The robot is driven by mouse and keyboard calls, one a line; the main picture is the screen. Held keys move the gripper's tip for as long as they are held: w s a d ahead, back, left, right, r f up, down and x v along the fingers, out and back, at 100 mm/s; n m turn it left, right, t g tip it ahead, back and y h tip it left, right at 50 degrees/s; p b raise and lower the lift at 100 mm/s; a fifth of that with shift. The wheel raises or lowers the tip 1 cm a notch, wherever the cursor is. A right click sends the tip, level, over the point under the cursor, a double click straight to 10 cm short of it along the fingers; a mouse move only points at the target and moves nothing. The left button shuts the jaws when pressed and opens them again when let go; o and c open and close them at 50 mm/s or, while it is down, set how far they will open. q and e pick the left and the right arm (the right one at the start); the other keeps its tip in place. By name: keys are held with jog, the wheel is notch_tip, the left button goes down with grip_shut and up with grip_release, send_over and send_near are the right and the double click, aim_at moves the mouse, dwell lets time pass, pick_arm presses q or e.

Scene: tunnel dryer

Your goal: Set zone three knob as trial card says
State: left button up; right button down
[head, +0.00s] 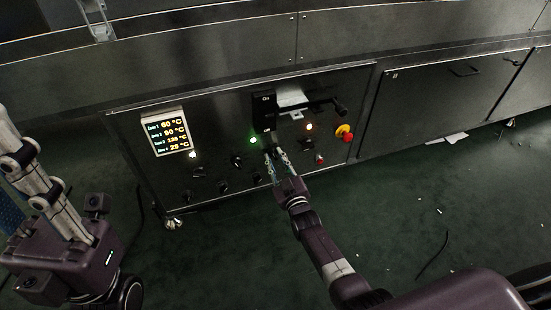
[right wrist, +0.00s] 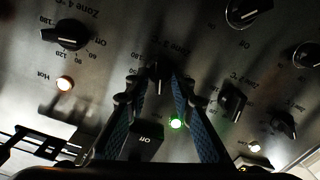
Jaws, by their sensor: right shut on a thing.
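The zone three knob (right wrist: 158,76) is a dark knob on the grey metal panel, with a "Zone 3 °C" label beside it. In the right wrist view it sits between the fingers of my right gripper (right wrist: 158,84), which is shut on it. In the head view my right gripper (head: 275,162) is at the panel below the green lamp, and its fingers hide much of the knob. The temperature display (head: 168,133) lists zones 1 to 4. No readable trial card shows.
The zone four knob (right wrist: 65,35) and zone two knob (right wrist: 232,101) flank the fingers. A green lamp (head: 253,140), an orange lamp (head: 309,127) and a red-yellow stop button (head: 344,132) are nearby. A black box and pale sheet (head: 291,97) sit above.

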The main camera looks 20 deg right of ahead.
jog(key=c, duration=2)
grip_release()
jog(key=s, duration=1.2)
jog(key=shift+d, duration=0.2)
